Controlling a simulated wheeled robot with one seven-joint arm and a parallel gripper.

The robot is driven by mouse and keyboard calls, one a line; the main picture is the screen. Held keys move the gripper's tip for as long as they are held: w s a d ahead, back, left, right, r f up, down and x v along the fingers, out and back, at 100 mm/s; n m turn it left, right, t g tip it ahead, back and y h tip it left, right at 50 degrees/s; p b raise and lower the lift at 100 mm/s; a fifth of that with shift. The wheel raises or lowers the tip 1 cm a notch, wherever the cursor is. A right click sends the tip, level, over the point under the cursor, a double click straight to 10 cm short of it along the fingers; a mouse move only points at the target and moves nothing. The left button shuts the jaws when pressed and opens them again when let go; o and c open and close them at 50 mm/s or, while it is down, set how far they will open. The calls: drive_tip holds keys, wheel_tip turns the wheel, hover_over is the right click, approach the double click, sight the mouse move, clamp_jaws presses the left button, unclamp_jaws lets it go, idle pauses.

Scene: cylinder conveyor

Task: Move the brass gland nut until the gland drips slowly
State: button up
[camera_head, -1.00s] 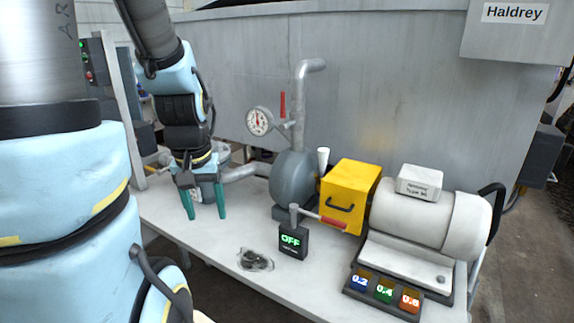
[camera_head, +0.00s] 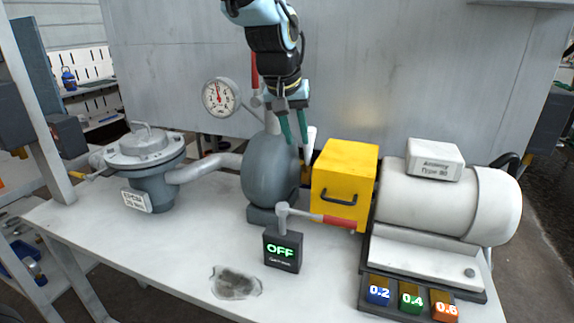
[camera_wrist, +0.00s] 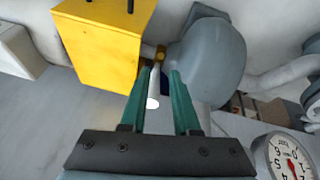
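The brass gland nut (camera_wrist: 161,52) shows as a small brass-coloured part between the grey pump casing (camera_wrist: 213,58) and the yellow box (camera_wrist: 100,45) in the wrist view. It is mostly hidden, and I cannot see any drip. A white-ended rod (camera_wrist: 153,101) stands up beside it, also seen in the head view (camera_head: 311,134). My gripper (camera_head: 296,143) points down above the gap between the pump and the yellow box. In the wrist view its green fingers (camera_wrist: 161,72) are apart, with the rod showing between them; I see no firm contact.
A pressure gauge (camera_head: 220,97) and a red-handled pipe stand behind the pump. A wet patch (camera_head: 236,283) marks the tabletop.

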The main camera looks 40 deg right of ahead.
sight(303, 168)
drive_tip(key=p+x, duration=0.2)
drive_tip(key=x, duration=0.8)
drive_tip(key=shift+f, duration=0.25)
clamp_jaws()
idle(1.0)
